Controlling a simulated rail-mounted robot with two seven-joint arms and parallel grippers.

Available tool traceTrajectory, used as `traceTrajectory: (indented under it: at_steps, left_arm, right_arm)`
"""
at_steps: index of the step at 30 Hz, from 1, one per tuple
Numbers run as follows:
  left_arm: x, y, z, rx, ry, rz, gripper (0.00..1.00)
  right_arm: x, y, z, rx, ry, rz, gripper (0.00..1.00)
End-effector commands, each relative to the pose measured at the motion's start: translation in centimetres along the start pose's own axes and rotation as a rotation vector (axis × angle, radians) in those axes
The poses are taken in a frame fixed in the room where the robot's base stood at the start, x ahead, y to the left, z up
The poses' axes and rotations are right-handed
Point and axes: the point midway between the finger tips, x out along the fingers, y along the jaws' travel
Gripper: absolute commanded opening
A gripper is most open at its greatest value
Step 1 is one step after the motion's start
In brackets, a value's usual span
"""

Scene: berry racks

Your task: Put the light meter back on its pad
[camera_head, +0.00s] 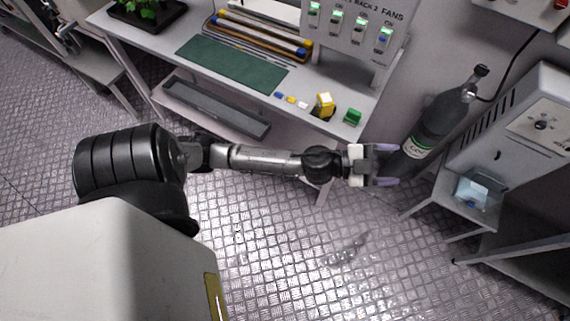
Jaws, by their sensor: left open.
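A small yellow device with a pale top, which looks like the light meter (325,105), stands near the front right edge of the bench. A dark patch shows around its base; I cannot tell whether this is its pad or a shadow. My left gripper (387,164) is open and empty, its two purple-grey fingers spread. In the picture it is below and to the right of the light meter, past the bench's front edge and just left of a dark gas cylinder. My right gripper is not in view.
A green block (352,117) sits right of the meter. Small blue, yellow and white pieces (291,100) lie to its left, beside a green mat (232,64). The gas cylinder (436,118) and a grey cabinet (517,125) stand at right. The metal floor (290,250) is open.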

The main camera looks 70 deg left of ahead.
Motion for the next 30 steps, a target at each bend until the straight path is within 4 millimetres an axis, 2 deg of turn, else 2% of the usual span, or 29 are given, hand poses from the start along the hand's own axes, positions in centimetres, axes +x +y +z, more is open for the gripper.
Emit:
traceTrajectory:
  at_steps: [3,5,9,13,15,18,21,24,30]
  left_arm:
    - [-3.4,0.7,2.6,-0.138,-0.264,-0.174,0.7]
    - [-5.6,1.6,4.1,-0.197,-0.422,-0.224,0.7]
    - [-11.7,5.1,6.8,-0.325,-0.8,-0.229,0.7]
    - [-17.4,9.1,7.4,-0.423,-1.098,-0.13,0.7]
    - [-20.0,11.0,7.1,-0.464,-1.221,-0.057,0.7]
    - [-22.9,13.2,6.2,-0.511,-1.348,0.047,0.7]
    - [-24.8,14.6,5.4,-0.541,-1.427,0.127,0.7]
    - [-25.9,15.3,4.8,-0.557,-1.468,0.176,0.7]
    - [-26.3,15.7,4.5,-0.562,-1.487,0.201,0.7]
  right_arm:
    - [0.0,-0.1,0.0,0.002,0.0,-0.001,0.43]
    - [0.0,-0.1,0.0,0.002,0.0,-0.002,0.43]
    - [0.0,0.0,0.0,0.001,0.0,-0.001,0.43]
    - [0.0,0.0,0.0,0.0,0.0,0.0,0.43]
    - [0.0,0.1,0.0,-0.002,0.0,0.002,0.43]
    - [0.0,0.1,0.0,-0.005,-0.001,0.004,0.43]
    - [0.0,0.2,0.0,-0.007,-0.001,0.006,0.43]
    - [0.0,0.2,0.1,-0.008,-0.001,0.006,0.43]
    - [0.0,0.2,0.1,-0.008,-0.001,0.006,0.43]
